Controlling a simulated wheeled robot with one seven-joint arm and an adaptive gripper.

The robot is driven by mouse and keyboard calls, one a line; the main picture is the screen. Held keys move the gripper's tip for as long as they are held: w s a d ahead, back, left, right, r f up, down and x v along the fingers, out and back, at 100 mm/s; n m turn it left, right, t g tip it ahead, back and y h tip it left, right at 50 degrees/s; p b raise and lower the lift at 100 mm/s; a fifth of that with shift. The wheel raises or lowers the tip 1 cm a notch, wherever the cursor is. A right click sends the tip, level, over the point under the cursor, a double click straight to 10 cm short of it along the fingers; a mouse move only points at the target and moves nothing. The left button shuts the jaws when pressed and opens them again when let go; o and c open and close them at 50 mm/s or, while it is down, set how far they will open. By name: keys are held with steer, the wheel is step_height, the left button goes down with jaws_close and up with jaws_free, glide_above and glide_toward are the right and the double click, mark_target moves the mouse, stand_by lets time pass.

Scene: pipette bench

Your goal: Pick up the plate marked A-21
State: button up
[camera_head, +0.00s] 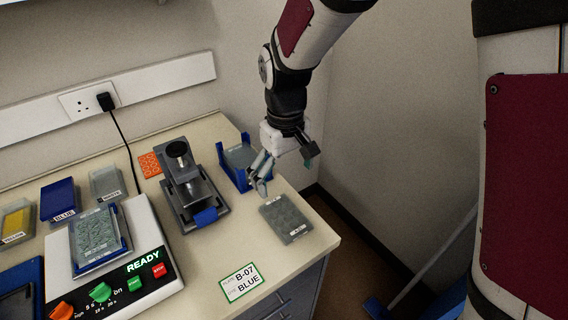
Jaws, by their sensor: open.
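Three well plates show, and their small labels are too small to read, so I cannot tell which is A-21. One grey plate (286,219) lies flat on the bench near its right front corner. Another plate (240,157) sits in a blue holder (231,174) at the back right. A third plate (97,235) sits on the white machine (150,230) whose display reads READY. My gripper (287,173) is open and empty, above the bench between the blue holder and the loose grey plate, apart from that plate.
A card (241,282) reading B-07 BLUE lies at the front. A grey device with a black knob (178,149) stands mid-bench, by an orange rack (149,164). Yellow (16,222), blue (59,199) and white (107,182) troughs stand at left. Bare bench surrounds the loose plate.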

mark_target(285, 217)
step_height(285, 217, down, 14)
steer(key=shift+w+r+p, duration=0.1)
steer(key=shift+r+p, duration=0.1)
steer(key=shift+p, duration=0.15)
stand_by(0.4)
steer(key=shift+d, duration=0.1)
steer(key=c, duration=1.4)
